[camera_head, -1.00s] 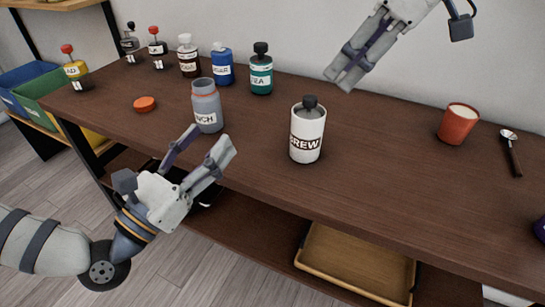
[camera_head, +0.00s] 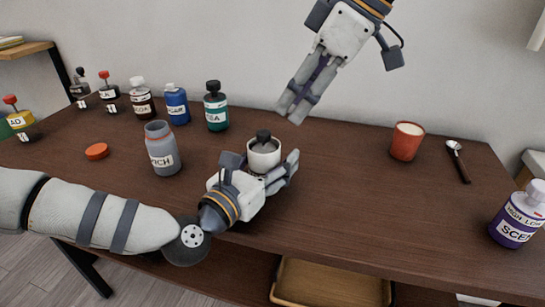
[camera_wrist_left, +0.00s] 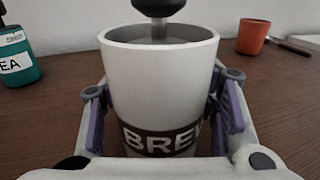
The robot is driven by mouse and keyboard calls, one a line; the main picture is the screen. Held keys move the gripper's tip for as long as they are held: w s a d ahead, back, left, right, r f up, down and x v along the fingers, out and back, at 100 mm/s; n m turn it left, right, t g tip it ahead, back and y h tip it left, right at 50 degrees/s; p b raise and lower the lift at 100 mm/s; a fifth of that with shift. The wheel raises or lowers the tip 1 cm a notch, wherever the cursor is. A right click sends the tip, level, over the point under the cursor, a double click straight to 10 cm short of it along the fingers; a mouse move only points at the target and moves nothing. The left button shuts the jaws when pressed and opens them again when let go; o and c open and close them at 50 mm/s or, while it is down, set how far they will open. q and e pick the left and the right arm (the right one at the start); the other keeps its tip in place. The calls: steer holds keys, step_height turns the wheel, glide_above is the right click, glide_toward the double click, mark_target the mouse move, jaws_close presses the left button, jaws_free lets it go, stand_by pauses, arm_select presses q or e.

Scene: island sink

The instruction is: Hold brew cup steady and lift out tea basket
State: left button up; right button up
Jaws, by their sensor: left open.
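The white brew cup (camera_head: 264,158) stands upright on the dark wood table. Its dark label shows in the left wrist view (camera_wrist_left: 155,85). The tea basket's black knob (camera_head: 263,135) sticks up from the cup's mouth; the basket body is hidden inside. The knob and its stem also show in the left wrist view (camera_wrist_left: 158,8). My left gripper (camera_head: 262,165) is open, with one finger on each side of the cup. My right gripper (camera_head: 290,112) hangs above the table, behind the cup and to its right, empty. Its finger gap is unclear from this angle.
Several labelled bottles, including a teal one (camera_head: 216,112), line the back. An orange cup (camera_head: 406,142), a spoon (camera_head: 458,162) and a purple bottle (camera_head: 515,222) are to the right.

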arm_select(q)
steer(key=shift+w+d, duration=0.15)
steer(key=shift+w, duration=0.1)
steer(key=shift+c, duration=0.3)
steer(key=c, duration=1.2)
jaws_close()
stand_by(0.4)
